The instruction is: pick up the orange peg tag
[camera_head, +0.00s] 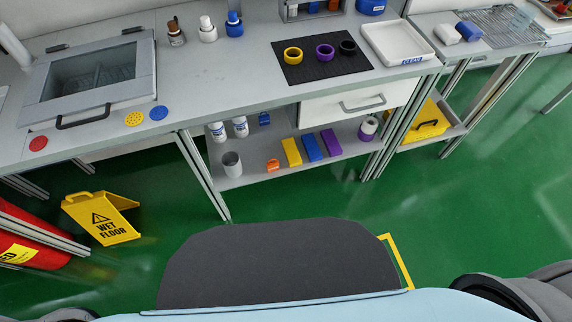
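A small orange piece (273,165), the only thing of the orange peg tag's colour that I see on the shelf, lies on the lower shelf (240,177) under the bench. It is too small to tell its exact shape. A grey cup stands to its left and a yellow block to its right, both apart from it. Neither of my grippers is in view; only dark parts of my arms show at the bottom corners.
The yellow block (291,152), blue block (312,148) and purple block (331,142) sit right of it, the grey cup (232,164) left. The bench top (215,75) overhangs the shelf. Green floor (190,210) before the shelf is clear.

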